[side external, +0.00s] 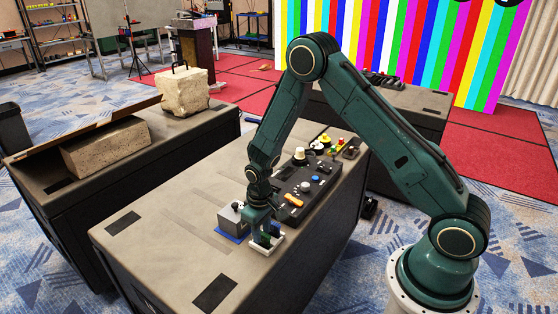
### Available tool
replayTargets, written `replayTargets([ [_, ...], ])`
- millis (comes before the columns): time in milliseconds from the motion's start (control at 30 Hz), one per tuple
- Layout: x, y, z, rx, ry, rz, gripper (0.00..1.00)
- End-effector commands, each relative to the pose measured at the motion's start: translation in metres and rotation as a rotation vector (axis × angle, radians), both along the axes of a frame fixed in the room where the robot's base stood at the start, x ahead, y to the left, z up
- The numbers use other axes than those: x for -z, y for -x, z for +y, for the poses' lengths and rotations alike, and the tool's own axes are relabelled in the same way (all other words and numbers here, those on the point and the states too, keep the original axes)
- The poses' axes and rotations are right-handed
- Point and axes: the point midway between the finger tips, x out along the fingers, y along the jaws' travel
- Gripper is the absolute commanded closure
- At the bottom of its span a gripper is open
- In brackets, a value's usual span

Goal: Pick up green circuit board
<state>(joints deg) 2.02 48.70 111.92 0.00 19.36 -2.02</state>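My gripper (264,229) points down over a small white holder (272,249) near the front edge of the grey case top. Small dark green pieces show at the holder, between and just below the fingers. One of them may be the green circuit board, but my gripper is also green, so I cannot tell board from fingertip. The fingers reach down to the holder. I cannot see whether they are apart or closed on something.
A grey box (233,217) on a blue base stands just left of my gripper. A black control panel (308,184) with knobs lies behind it. Yellow and red parts (324,141) sit farther back. The left part of the case top (165,235) is clear. Stone blocks (183,91) stand on another case.

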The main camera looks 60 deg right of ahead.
Motion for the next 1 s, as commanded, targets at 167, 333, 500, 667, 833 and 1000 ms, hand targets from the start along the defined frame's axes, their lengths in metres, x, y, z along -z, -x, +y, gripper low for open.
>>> replayTargets([
  [167,0.0003,-0.0001,0.0000,0.000,0.000,0.000,0.69],
  [333,0.0002,0.0000,0.0000,0.000,0.000,0.000,0.69],
  [500,0.0001,0.0000,0.0000,0.000,0.000,0.000,0.69],
  [667,0.0000,0.0000,0.0000,0.000,0.000,0.000,0.97],
  [833,-0.0001,0.0000,0.0000,0.000,0.000,0.000,0.99],
  [1000,-0.0027,-0.0002,0.0000,0.000,0.000,0.000,0.99],
])
